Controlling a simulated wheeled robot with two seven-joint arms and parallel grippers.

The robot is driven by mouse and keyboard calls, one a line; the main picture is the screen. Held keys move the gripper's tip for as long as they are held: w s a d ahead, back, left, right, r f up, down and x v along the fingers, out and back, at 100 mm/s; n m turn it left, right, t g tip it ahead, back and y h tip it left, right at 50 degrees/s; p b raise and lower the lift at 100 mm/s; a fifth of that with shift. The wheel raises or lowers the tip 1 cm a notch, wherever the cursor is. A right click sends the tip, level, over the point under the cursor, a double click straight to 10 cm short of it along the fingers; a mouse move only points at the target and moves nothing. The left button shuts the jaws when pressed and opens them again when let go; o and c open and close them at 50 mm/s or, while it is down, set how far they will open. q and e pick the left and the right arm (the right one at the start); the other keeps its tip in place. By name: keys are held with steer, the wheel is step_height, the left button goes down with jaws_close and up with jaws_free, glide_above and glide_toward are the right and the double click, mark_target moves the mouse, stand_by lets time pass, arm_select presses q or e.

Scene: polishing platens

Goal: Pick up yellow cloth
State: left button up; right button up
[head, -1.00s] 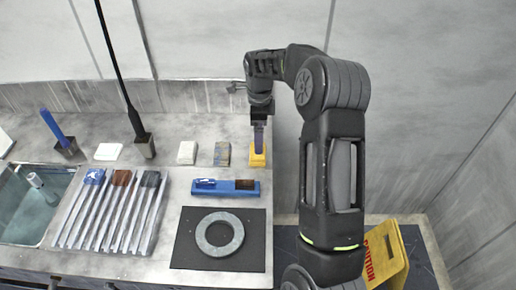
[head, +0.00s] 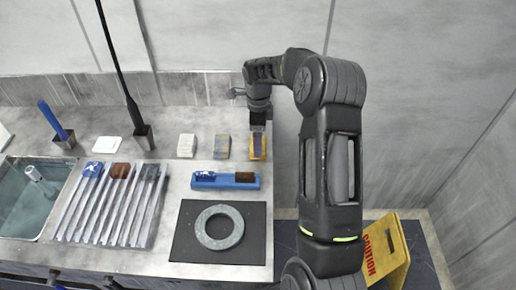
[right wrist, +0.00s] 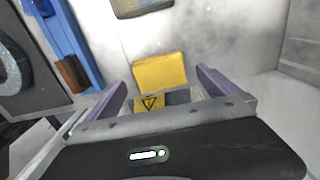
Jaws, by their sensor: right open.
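The yellow cloth (head: 263,153), a folded block-like pad, lies on the worktop near its right edge, at the right end of a row of folded cloths. It also shows in the right wrist view (right wrist: 160,72), apart from the bare worktop around it. My right gripper (head: 258,143) points down over the cloth, its purple fingers overlapping it in the head view. In the right wrist view the fingers (right wrist: 160,88) are spread wide on either side of the cloth, with nothing held. Whether they touch it cannot be told. My left gripper is out of view.
A blue tray (head: 225,181) with brushes and a dark mat (head: 188,248) bearing a grey ring (head: 236,226) are nearer. A yellow caution sign (head: 384,252) stands off the worktop's right side.

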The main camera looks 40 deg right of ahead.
step_height(320, 180, down, 3)
steer(key=shift+r+b, duration=0.1)
steer(key=shift+b, duration=0.3)
steer(key=shift+r, duration=0.1)
steer(key=shift+c, duration=0.2)
steer(key=c, duration=1.3)
steer(key=shift+r+p, duration=0.35)
steer(key=shift+r, duration=0.1)
step_height(320, 180, up, 4)
steer(key=shift+r+p, duration=0.25)
steer(key=shift+p, duration=0.95)
steer(key=shift+r, duration=2.3)
